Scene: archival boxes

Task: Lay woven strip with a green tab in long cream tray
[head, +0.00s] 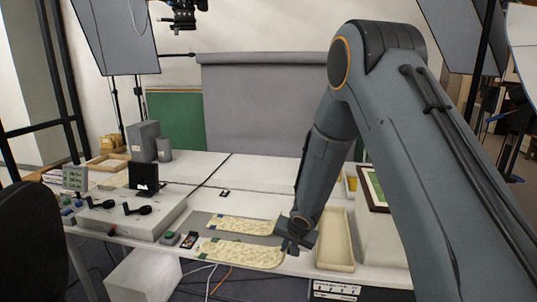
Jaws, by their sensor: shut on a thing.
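Two pale patterned woven strips lie side by side on a grey mat in the head view. My gripper (289,248) is at the right ends of the strips, shut on a woven strip, seemingly the front one; the fingers hide the contact. The long cream tray (322,255) stands just right of my gripper, its visible floor empty.
A grey control box (130,214) with black knobs stands at the left. A small dark device (189,241) lies by the strips' left ends. A white box with a framed green panel (374,188) stands right of the tray, partly behind my arm. The table behind the mat is mostly clear.

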